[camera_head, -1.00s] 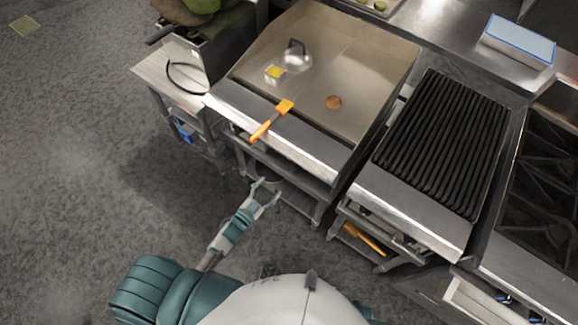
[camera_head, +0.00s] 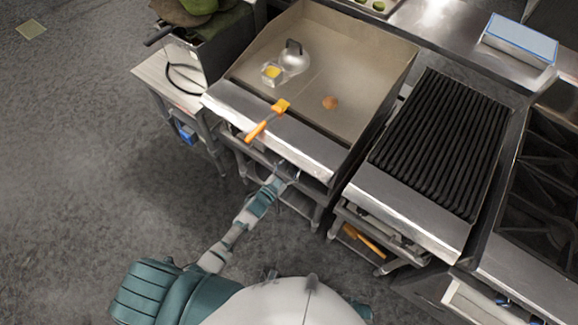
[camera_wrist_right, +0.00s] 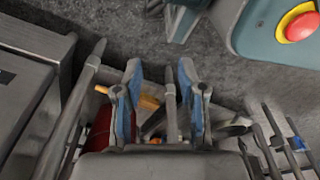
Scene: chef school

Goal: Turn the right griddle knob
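The griddle (camera_head: 335,60) is a flat steel plate with raised walls and a bright front ledge (camera_head: 300,140). The right griddle knob cannot be made out; the front panel under the ledge is mostly hidden. My left gripper (camera_head: 287,171) is at this panel, just below the right half of the ledge. Its fingers are small and dark against the panel, so whether they are open, or touch a knob, cannot be told. My right gripper (camera_wrist_right: 163,90) shows only in the right wrist view. Its two blue-padded fingers are apart, with nothing visibly held.
An orange-handled spatula (camera_head: 266,122) lies across the ledge. A black-grated grill (camera_head: 440,140) stands to the right.

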